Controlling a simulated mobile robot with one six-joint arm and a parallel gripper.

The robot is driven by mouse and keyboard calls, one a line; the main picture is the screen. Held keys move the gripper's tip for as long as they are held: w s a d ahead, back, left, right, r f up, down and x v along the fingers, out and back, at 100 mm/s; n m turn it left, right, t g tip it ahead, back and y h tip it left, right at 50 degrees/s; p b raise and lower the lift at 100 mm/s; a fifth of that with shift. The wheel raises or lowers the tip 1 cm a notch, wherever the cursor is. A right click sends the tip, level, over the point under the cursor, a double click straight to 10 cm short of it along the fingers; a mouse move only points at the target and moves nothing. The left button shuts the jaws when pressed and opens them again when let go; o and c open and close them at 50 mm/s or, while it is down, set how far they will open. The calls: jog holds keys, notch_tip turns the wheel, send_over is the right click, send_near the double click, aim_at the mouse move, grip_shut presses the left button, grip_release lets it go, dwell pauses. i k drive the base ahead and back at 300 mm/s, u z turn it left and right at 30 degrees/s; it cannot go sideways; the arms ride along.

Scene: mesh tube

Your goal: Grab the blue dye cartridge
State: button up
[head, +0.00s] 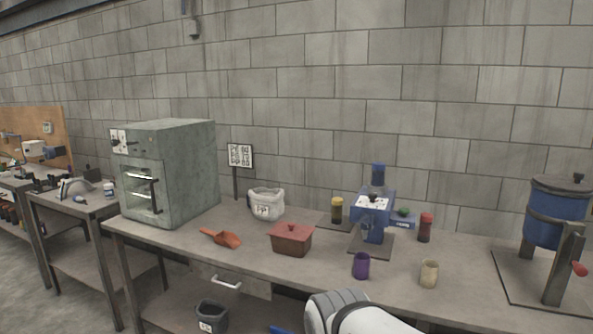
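A small cylinder with a blue cap (378,174) stands upright on top of the blue machine (371,205) on the workbench, right of centre. It looks like the blue dye cartridge, though its label is too small to read. A yellow-topped cartridge (337,210) stands to the left of the machine and a red cartridge (425,228) to its right. A white and grey part of my arm shows at the bottom edge, in front of the bench. My gripper itself is not in view.
On the bench (190,244) are a grey oven (187,170), a white bag (267,204), an orange scoop (221,238), a lidded red box (291,239), a purple cup (361,265), a beige cup (429,273) and a blue drum (556,213) in a stand.

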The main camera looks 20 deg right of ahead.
aim_at(378, 168)
jog(key=z, duration=0.15)
jog(key=i, duration=1.35)
jog(key=z, duration=0.75)
jog(key=k, duration=0.75)
jog(key=z, duration=0.15)
jog(key=i, duration=0.85)
jog(key=u, duration=0.05)
